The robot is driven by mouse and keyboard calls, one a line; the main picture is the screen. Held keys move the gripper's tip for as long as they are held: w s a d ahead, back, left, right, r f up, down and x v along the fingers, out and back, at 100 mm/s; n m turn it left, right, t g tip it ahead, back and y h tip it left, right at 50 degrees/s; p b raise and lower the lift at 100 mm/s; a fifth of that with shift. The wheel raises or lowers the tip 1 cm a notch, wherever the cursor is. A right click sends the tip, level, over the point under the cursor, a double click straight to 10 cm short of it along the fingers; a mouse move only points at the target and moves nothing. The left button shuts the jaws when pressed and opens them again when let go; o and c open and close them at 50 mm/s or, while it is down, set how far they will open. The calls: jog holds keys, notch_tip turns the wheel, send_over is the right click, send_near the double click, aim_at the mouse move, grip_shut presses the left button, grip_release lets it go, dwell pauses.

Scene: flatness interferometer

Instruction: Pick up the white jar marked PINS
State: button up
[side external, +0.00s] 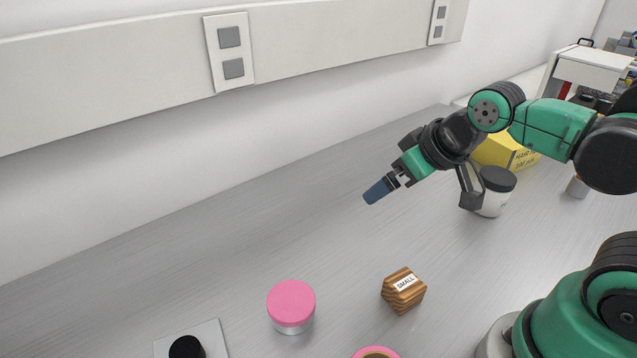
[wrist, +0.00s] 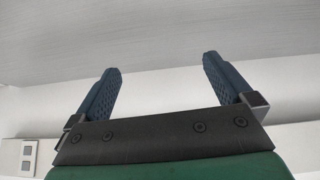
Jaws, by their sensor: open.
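A white jar with a black lid (side external: 492,203) stands upright on the grey bench, right of centre in the side view. Part of its dark label lettering shows; the rest is hidden, so I cannot read the whole word. My wrist's dark bracket covers its left side. My gripper (side external: 379,191) is in the air to the left of the jar, its blue fingers pointing down and left, away from it. In the wrist view my gripper (wrist: 160,66) has its two blue fingers wide apart with nothing between them. The jar is not in the wrist view.
A yellow box (side external: 508,152) stands behind the jar, and a small grey cylinder (side external: 577,187) to its right. A wooden block marked SMALL (side external: 403,291), a pink-lidded jar (side external: 292,306) and a pink-rimmed round item (side external: 376,352) are in front. The bench's left middle is clear.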

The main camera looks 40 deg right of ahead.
jog(key=w+d+f+n+g+h, duration=0.25)
jog(key=d+n+g+h, duration=0.35)
jog(key=d, duration=0.6)
jog(key=n+g+h, duration=0.5)
jog(key=n+g, duration=0.1)
send_near(495, 175)
jog(key=d+f, duration=0.2)
jog(key=d, duration=0.1)
jog(key=shift+s+f, duration=0.2)
jog(key=shift+f, duration=0.05)
jog(key=shift+s+d+f+g+h, duration=0.25)
jog(key=shift+s+d+g+h, duration=0.1)
jog(key=shift+s+g, duration=0.2)
jog(key=shift+x, duration=2.75)
jog(key=shift+c, duration=0.2)
jog(key=shift+r, duration=0.1)
jog(key=c, duration=1.1)
